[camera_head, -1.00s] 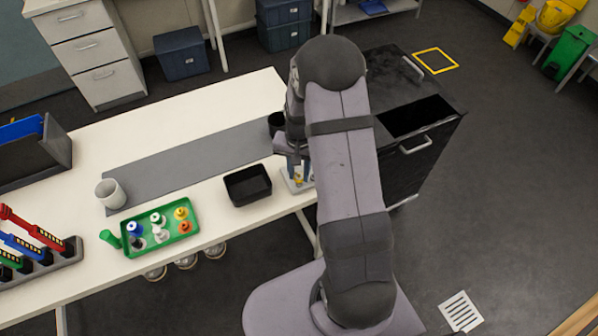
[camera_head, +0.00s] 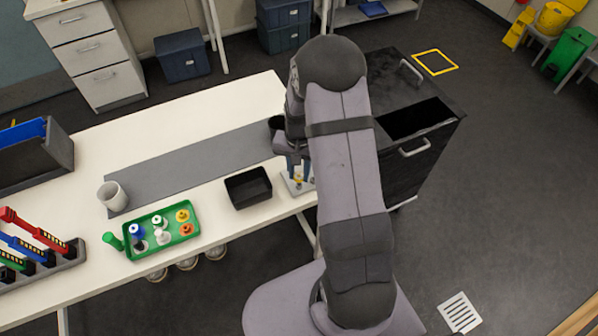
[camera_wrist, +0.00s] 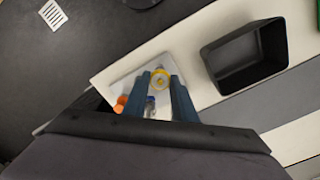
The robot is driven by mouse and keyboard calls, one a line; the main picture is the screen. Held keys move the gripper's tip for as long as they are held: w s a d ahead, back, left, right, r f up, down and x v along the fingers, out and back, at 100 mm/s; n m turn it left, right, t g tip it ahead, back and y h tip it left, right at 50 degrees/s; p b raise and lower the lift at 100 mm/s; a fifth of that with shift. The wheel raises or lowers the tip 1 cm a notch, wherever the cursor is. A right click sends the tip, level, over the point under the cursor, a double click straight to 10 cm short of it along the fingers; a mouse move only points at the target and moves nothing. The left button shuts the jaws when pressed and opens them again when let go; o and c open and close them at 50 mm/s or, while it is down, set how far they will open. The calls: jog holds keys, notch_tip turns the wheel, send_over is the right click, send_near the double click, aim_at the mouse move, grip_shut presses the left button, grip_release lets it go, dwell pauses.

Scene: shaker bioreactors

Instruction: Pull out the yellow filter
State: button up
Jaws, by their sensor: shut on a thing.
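The yellow filter (camera_wrist: 160,78) shows in the wrist view as a yellow ring with a pale centre, between the tips of my gripper (camera_wrist: 160,80). The blue fingers of my gripper are shut on it. In the head view my gripper (camera_head: 299,167) points down over a small pale rack (camera_head: 296,188) at the table's front edge, and my arm hides much of it. The rack also shows in the wrist view (camera_wrist: 125,84), with an orange piece (camera_wrist: 120,104) and a blue piece (camera_wrist: 150,101) on it. Whether the filter still touches the rack cannot be told.
A black open bin (camera_head: 248,187) stands just left of the rack. A green tray (camera_head: 161,233) with several coloured filters lies further left, near a grey cup (camera_head: 112,195). A grey mat (camera_head: 190,165) runs along the table. A black cabinet (camera_head: 425,150) stands to the right.

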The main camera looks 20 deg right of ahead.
jog(key=shift+r+p, duration=0.75)
jog(key=shift+r, duration=0.35)
